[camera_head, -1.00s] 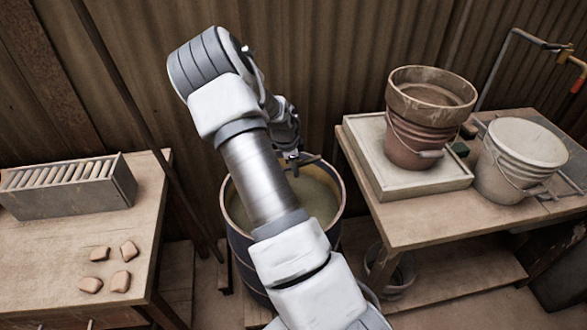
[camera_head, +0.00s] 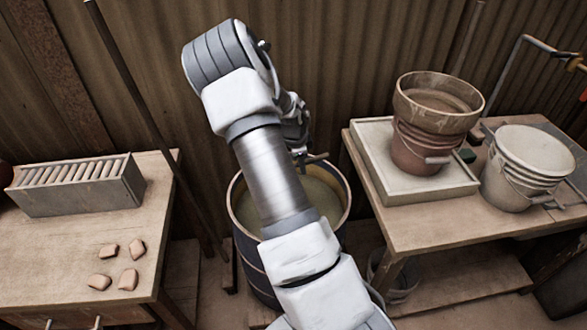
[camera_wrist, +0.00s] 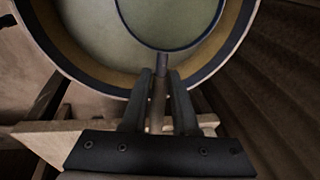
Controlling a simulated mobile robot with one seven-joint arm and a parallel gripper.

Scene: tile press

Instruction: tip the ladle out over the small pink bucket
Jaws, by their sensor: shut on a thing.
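The pink bucket (camera_head: 415,152) stands on a pale tray on the right table. A wider brown vessel (camera_head: 436,105) sits on top of it, hiding its mouth. My gripper (camera_wrist: 160,80) is shut on the ladle's handle. The ladle (camera_wrist: 165,47) shows in the wrist view as a round dark rim just beyond the fingers, above the barrel's greenish contents. I cannot tell how full the bowl is. In the head view my gripper (camera_head: 300,150) is over the barrel, left of the pink bucket, and my arm hides most of the ladle.
The barrel (camera_head: 345,222) stands on the floor between two tables. The pale tray (camera_head: 440,190) holds the bucket stack, with stacked white buckets (camera_head: 535,150) to its right. The left table (camera_head: 60,250) bears a grey rack (camera_head: 80,200) and several clay pieces (camera_head: 128,280). A corrugated wall is behind.

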